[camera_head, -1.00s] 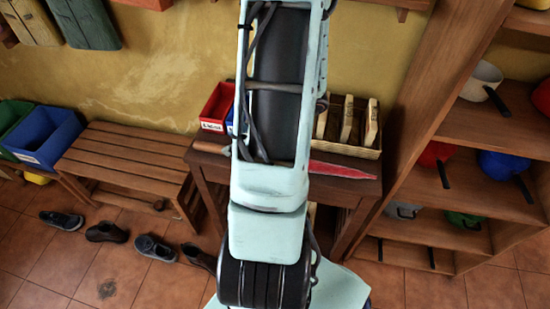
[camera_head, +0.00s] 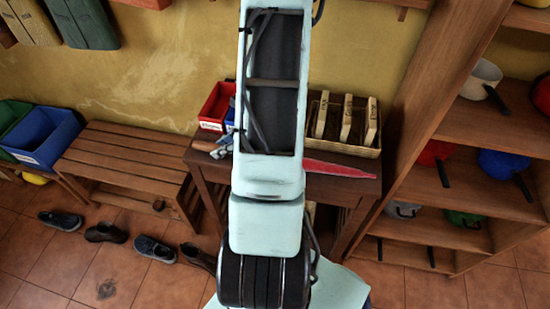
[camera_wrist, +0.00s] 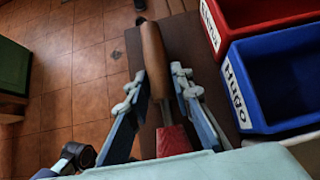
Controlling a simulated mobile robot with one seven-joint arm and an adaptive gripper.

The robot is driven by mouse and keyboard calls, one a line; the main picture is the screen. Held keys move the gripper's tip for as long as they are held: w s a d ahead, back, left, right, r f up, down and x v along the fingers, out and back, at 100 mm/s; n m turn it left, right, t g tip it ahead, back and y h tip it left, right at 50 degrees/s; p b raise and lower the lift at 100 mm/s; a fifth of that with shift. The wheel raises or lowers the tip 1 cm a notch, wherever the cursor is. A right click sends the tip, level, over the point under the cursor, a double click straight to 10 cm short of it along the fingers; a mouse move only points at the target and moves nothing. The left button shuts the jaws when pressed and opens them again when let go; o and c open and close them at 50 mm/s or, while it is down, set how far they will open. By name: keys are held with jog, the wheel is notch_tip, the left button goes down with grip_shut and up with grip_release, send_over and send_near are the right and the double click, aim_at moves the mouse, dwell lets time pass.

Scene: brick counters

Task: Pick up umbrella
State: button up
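The umbrella is a closed red umbrella (camera_head: 338,169) with a wooden handle (camera_head: 203,146), lying across the small dark table. My arm hides its middle in the head view. In the wrist view, the brown handle (camera_wrist: 154,60) runs between the fingers, with a grey shaft and the red cloth (camera_wrist: 172,140) nearer the palm. My gripper (camera_wrist: 157,82) is open, with one finger on each side of the handle and visible gaps. In the head view, my gripper (camera_head: 223,147) is beside the handle at the table's left end. Its exact height over the handle is unclear.
A red bin (camera_head: 214,106) and a blue bin (camera_wrist: 285,85) stand close to the gripper's right in the wrist view. A wicker basket (camera_head: 345,140) holds wooden pieces on the table. A slatted bench (camera_head: 125,160) is left; a shelf (camera_head: 445,130) is right.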

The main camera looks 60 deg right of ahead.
grip_shut()
jog(key=shift+r, duration=0.1)
